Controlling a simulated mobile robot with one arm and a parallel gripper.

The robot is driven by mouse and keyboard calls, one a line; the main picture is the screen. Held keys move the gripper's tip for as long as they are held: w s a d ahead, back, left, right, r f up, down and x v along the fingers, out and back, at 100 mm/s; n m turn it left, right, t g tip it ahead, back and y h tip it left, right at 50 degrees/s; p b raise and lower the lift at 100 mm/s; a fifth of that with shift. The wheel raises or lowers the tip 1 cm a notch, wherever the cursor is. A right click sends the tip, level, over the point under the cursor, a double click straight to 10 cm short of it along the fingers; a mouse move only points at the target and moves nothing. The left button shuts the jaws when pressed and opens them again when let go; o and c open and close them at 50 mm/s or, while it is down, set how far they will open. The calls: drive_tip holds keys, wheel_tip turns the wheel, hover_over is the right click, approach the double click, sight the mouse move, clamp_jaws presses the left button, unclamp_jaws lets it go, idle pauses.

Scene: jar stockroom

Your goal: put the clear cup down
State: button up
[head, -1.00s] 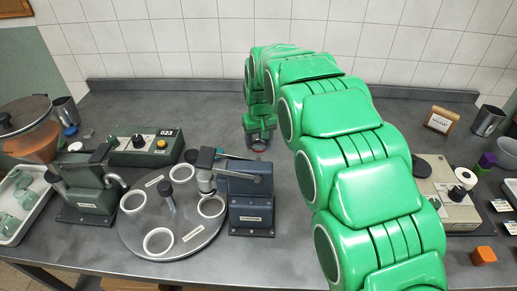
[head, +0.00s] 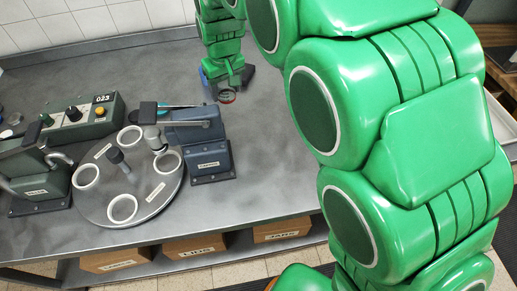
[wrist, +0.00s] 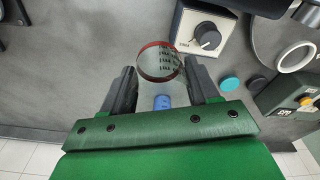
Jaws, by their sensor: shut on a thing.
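The clear cup (wrist: 160,85) shows in the wrist view as a see-through cylinder with a dark red rim and lines of dark print. My gripper (wrist: 163,88) has one dark finger on each side of it and is shut on it. In the head view my gripper (head: 228,90) points down over the grey worktop behind the turntable, and only a small reddish-rimmed part of the cup (head: 228,97) shows below it. I cannot tell whether the cup touches the worktop.
A round turntable (head: 105,205) with white rings and a blue-grey clamp device (head: 205,150) stand left of my gripper, nearer the front. A green control box (head: 85,120) is farther left. In the wrist view a knobbed box (wrist: 205,35) and a teal disc (wrist: 230,83) are close by.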

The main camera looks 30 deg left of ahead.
drive_tip(key=s+d, duration=0.6)
drive_tip(key=d, duration=0.5)
drive_tip(key=s+d, duration=0.5)
drive_tip(key=d, duration=0.6)
hover_over(257, 149)
drive_tip(key=d, duration=0.1)
drive_tip(key=f, duration=0.8)
drive_tip(key=shift+s+d+f, duration=0.15)
drive_tip(key=shift+s+f, duration=0.25)
drive_tip(key=shift+w+a+f, duration=0.4)
drive_tip(key=shift+a+f, duration=0.05)
drive_tip(key=shift+f, duration=1.8)
drive_tip(key=shift+f, duration=0.1)
drive_tip(key=o, duration=1)
